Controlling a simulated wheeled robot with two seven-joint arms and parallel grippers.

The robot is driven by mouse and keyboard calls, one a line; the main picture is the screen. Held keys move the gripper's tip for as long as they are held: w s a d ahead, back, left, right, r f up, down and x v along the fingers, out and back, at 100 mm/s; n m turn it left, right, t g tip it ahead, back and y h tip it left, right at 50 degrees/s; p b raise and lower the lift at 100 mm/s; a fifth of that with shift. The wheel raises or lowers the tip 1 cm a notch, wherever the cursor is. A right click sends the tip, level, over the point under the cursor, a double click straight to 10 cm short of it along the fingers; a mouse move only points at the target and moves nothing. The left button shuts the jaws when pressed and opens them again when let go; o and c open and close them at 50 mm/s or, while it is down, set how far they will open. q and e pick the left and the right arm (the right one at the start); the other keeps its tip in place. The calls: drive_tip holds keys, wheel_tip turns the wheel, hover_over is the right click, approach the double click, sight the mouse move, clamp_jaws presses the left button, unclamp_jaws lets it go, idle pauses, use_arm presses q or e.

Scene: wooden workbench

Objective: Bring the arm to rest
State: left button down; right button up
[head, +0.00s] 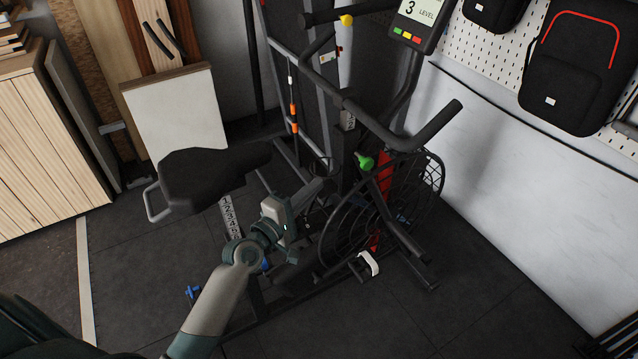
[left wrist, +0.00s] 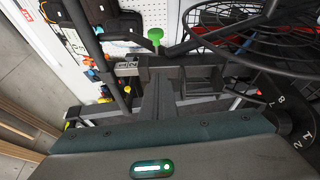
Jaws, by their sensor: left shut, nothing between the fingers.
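My left arm (head: 218,302) reaches up from the bottom of the head view, bent at a grey and green joint. Its gripper (head: 322,180) is in front of the exercise bike's dark frame, near the fan wheel. In the left wrist view, the gripper's dark fingers (left wrist: 158,88) are together with nothing held between them. I cannot tell whether the gripper touches the bike. My right arm and right gripper are in neither view.
The exercise bike stands close around my left arm, with its saddle (head: 205,176), caged fan wheel (head: 412,203), handlebar (head: 435,127) and green knob (head: 365,162). A wooden cabinet (head: 45,150) is at the left. The dark floor (head: 500,290) is clear at the lower right.

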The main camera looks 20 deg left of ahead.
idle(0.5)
use_arm(q)
drive_tip(key=s+d+f+m+g+y, duration=0.1)
drive_tip(key=s+f+m+g, duration=0.3)
drive_tip(key=f, duration=1)
drive_tip(key=s+d+f+m+g+y, duration=0.15)
drive_tip(key=s+f+m, duration=0.35)
drive_tip(key=f, duration=1)
drive_tip(key=s+d+f+m+g, duration=0.2)
drive_tip(key=s+f+m+g, duration=0.1)
drive_tip(key=s+f, duration=0.7)
drive_tip(key=s+d+f+m+g, duration=0.2)
drive_tip(key=s+f+m, duration=0.4)
drive_tip(key=s+f, duration=0.5)
drive_tip(key=s+g, duration=0.1)
drive_tip(key=s, duration=0.4)
drive_tip(key=shift+d+f+y, duration=0.3)
drive_tip(key=shift+d+y, duration=0.05)
drive_tip(key=shift+d, duration=0.05)
